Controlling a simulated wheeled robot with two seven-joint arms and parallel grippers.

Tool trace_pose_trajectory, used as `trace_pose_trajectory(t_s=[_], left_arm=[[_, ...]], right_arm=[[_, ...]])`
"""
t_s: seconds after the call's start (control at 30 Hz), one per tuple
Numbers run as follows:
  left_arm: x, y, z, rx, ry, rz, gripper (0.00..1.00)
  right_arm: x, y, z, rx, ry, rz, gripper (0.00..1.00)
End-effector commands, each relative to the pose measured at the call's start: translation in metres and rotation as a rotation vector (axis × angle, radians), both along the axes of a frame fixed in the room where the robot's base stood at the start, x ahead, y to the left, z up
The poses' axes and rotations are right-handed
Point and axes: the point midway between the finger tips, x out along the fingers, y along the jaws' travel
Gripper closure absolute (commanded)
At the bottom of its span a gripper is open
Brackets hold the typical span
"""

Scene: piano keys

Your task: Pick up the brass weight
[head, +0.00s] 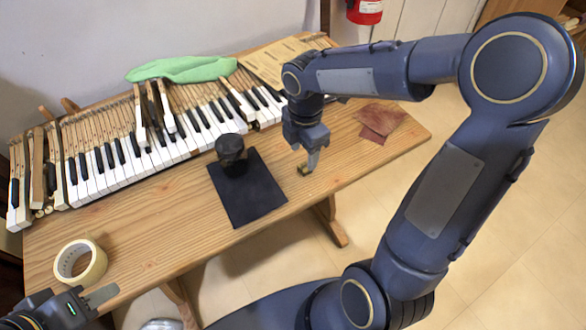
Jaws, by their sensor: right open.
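A small brass-coloured piece (303,171), which looks like the brass weight, sits on the wooden table right of the black mat. My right gripper (311,162) points down right at it, with a grey finger over its right side. The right jaws are open; whether a finger touches the piece is too small to tell. My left gripper (101,297) is low at the left, by the table's front edge near the tape roll. Only part of its fingers shows, so its opening is unclear.
A black mat (262,195) with a dark round pot (230,149) lies left of the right gripper. The piano keyboard (120,160), with loose keys and a green cloth (182,69), fills the back. A tape roll (80,262) and brown sandpaper (383,118) lie at the sides.

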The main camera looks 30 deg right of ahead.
Motion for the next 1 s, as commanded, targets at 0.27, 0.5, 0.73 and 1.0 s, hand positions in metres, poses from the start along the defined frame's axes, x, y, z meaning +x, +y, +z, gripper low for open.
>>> trace_pose_trajectory(t_s=[0.27, 0.5, 0.73, 1.0], left_arm=[[0.0, 0.0, -0.004, 0.0, 0.0, 0.0, 0.64], [0.0, 0.0, -0.007, 0.0, 0.0, 0.0, 0.64], [0.0, 0.0, -0.007, 0.0, 0.0, 0.0, 0.64], [0.0, 0.0, -0.007, 0.0, 0.0, 0.0, 0.64]], right_arm=[[0.006, -0.008, -0.036, 0.001, 0.005, -0.004, 0.47], [0.008, -0.009, -0.062, 0.002, 0.001, -0.003, 0.47], [0.008, -0.009, -0.063, 0.002, 0.0, -0.004, 0.47], [0.008, -0.009, -0.062, 0.002, -0.001, -0.004, 0.81]])
